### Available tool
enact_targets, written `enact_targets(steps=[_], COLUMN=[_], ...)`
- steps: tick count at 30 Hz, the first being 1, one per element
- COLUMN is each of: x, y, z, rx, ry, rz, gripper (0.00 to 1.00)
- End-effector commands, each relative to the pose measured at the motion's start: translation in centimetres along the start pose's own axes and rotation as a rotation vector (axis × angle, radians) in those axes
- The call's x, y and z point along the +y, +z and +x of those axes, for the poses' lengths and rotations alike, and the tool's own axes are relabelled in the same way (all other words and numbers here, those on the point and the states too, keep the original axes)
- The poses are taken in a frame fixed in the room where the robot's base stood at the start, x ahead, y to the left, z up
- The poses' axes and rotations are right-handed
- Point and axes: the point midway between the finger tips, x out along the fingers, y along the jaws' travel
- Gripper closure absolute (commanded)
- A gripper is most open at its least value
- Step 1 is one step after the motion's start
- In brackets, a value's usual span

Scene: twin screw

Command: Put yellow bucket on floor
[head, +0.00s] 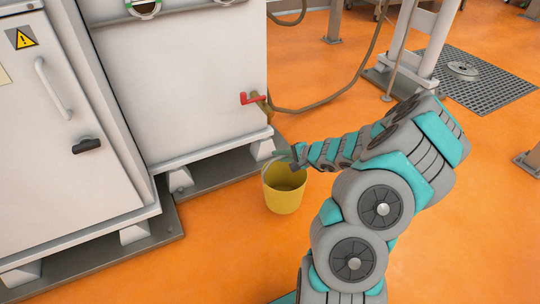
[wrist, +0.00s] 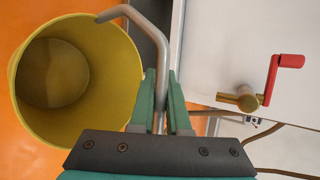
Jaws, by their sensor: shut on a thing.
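The yellow bucket (head: 284,194) hangs below or beside my gripper (head: 297,154), close to the foot of the white cabinet. It is roughly upright, and I cannot tell whether its base touches the floor. In the wrist view, the open mouth of the bucket (wrist: 120,75) is on the left and its inside looks empty. My gripper (wrist: 160,108) is shut on the bucket's grey bent handle (wrist: 161,50), which runs between the two green fingers.
The white cabinet (head: 185,80) stands on a dark plinth (head: 222,170) left of the bucket. A tap with a red lever (head: 252,98) and a brown hose (head: 345,92) are above it. Orange floor (head: 235,245) is clear in front. A floor grate (head: 485,80) lies at the right.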

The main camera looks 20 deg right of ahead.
Motion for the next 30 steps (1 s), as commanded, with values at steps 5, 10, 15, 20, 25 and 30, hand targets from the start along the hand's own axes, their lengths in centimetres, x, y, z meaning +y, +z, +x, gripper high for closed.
enact_targets(steps=[5,10,15,20,25,30], x=[-2.1,-3.9,-4.8,-5.4,-3.2,-2.5], y=[-2.0,-3.5,-4.4,-4.8,-5.3,-5.5], z=[3.3,6.0,7.5,8.4,9.6,10.2], rx=[0.001,0.000,0.002,-0.001,-0.002,-0.002], ry=[0.003,0.000,0.000,-0.002,-0.003,-0.003], rz=[-0.006,-0.005,-0.001,-0.002,0.003,0.001], gripper=[1.00,1.00,1.00,1.00,1.00,1.00])
